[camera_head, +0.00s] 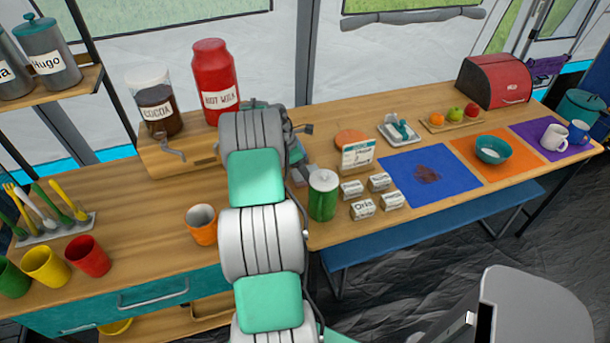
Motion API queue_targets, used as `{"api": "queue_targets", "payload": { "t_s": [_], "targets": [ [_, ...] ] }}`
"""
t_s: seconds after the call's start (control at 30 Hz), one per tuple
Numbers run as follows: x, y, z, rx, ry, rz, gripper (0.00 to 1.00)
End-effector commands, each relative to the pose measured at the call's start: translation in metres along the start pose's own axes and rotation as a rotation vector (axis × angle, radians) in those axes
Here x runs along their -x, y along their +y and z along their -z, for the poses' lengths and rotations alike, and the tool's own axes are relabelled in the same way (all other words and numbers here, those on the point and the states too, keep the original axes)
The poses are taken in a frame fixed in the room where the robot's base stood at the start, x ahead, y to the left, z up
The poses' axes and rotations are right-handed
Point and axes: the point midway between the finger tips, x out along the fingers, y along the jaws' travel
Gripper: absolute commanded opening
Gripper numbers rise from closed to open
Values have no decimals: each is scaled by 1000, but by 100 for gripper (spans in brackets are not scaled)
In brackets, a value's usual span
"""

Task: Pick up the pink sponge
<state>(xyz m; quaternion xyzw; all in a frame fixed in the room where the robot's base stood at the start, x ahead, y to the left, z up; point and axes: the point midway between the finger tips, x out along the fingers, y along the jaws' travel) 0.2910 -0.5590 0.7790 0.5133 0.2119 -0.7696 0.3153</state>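I see no clearly pink sponge. A flat, rounded orange-salmon piece (351,137) lies on the wooden table behind a small white box; I cannot tell whether it is the sponge. My arm rises through the middle of the view and hides part of the table. Only a bit of my gripper (303,130) shows past the arm's end, left of the salmon piece and apart from it in the picture. Its fingers are mostly hidden, and I cannot tell whether they are open or hold anything.
A green jar (322,196), a white box (357,155) and several small labelled packets (363,209) stand right of my arm. A cocoa jar (156,106) and a red jar (216,80) stand left. A stained blue mat (400,176) lies farther right. An orange cup (202,225) sits near the front edge.

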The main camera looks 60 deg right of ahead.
Motion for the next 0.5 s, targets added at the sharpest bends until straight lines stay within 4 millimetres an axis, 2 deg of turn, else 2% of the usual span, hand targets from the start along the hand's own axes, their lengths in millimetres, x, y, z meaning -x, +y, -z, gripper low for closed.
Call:
{"api": "queue_targets", "payload": {
  "t_s": [0.13, 0.5],
  "targets": [
    [-14, 1, 1, 2, 0, -3, 85],
    [-14, 1, 3, 4, 1, -4, 85]
  ]
}}
